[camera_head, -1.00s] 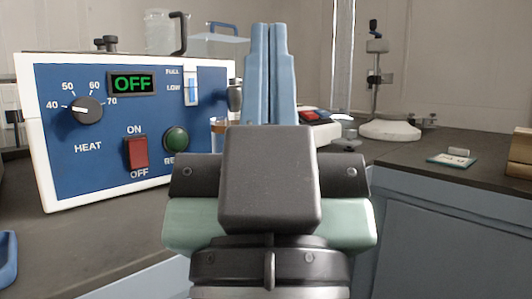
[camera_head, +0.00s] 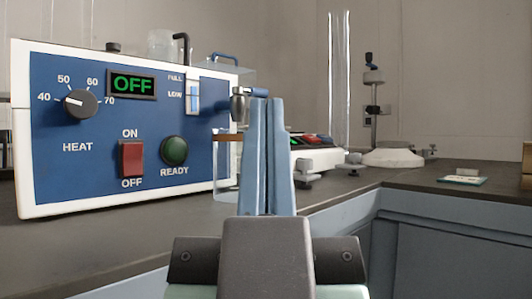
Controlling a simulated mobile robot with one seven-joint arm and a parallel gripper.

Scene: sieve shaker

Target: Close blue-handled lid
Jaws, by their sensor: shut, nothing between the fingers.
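A blue-and-white heated unit (camera_head: 105,185) stands at the left with its display reading OFF. Behind its top right edge a dark blue handle (camera_head: 223,57) shows on a clear, pale lid (camera_head: 235,69). Most of the lid is hidden behind the unit, and I cannot tell how far open it is. A second, black handle (camera_head: 182,38) stands to its left. My gripper (camera_head: 268,101) points up and away at the lower middle, with its two blue fingers together and nothing between them. Its tips appear below and right of the blue handle, apart from it.
A metal tap (camera_head: 240,105) with a blue lever and a glass beaker (camera_head: 226,160) stand close left of my fingers. A tall glass tube (camera_head: 339,90) and a stand (camera_head: 392,157) are behind to the right. The dark bench top (camera_head: 120,240) is clear in front of the unit.

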